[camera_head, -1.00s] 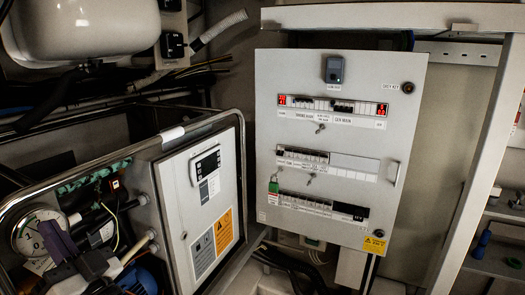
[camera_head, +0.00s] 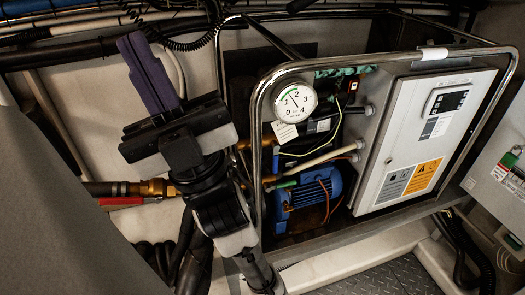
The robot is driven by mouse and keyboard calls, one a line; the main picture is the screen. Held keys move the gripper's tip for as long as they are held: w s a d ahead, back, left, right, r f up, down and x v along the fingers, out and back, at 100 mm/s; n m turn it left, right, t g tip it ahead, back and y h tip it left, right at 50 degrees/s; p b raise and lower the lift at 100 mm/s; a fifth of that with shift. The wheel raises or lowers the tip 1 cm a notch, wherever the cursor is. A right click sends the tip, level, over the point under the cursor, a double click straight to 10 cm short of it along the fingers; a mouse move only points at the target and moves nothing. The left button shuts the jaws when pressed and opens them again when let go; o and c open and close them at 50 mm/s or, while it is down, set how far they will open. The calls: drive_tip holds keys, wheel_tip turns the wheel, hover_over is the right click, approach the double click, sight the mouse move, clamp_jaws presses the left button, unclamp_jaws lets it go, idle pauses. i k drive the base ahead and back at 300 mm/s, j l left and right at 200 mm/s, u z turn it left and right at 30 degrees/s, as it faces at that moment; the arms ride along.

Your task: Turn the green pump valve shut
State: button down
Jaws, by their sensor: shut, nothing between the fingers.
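A small green handle (camera_head: 283,185) shows beside the blue pump (camera_head: 312,192), inside the chiller frame, next to brass fittings. It looks like the green pump valve; how far it is turned is hard to tell at this size. My gripper (camera_head: 133,42) is at upper left, pointing up, with its purple fingers closed together and nothing between them. It is apart from the green handle, up and to the left of it in the picture. My wrist and arm cover part of the pipework left of the frame.
A bent metal tube frame (camera_head: 262,130) surrounds the pump. A pressure gauge (camera_head: 295,101) sits above it, and a white control box (camera_head: 425,140) stands on the right. A red-handled valve (camera_head: 120,201) is on the pipe at left. Black hoses run below.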

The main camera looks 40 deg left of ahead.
sight(267, 189)
drive_tip(key=u, duration=0.9)
drive_tip(key=k+l, duration=0.1)
drive_tip(key=l, duration=0.35)
drive_tip(key=k+l+z, duration=0.1)
drive_tip(key=l, duration=0.4)
